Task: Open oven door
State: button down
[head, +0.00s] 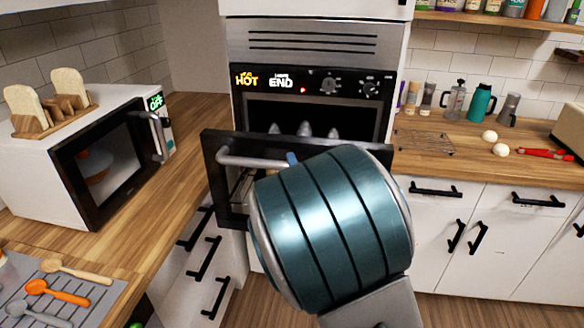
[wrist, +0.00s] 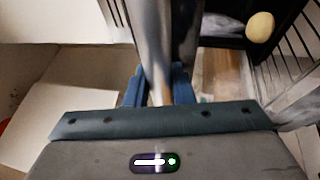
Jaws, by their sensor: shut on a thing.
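The oven (head: 310,45) stands in the middle of the head view. Its dark-framed door (head: 213,170) is partly open, with its top edge tilted out from the front. The metal handle (head: 245,161) runs along the top of the door. In the wrist view, the blue fingers of my gripper (wrist: 159,88) are on both sides of the handle bar (wrist: 157,45) and shut on it. In the head view, my teal wrist link hides most of the gripper and the right part of the door; only a bit of blue finger shows at the handle.
A microwave (head: 110,150) stands on the left counter, with a toast rack (head: 58,115) on top. Drawers (head: 205,255) lie below, left of the door. Several pale rounded shapes show inside the oven. The right counter holds a wire rack (head: 425,142) and bottles.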

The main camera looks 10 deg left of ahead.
jog(key=c, duration=1.3)
grip_release()
jog(key=shift+o, duration=0.2)
jog(key=b+v, duration=1.2)
jog(key=v, duration=0.1)
jog(key=shift+s+f, duration=0.25)
jog(key=shift+s, duration=0.1)
jog(key=shift+d, duration=0.1)
jog(key=shift+r, duration=0.1)
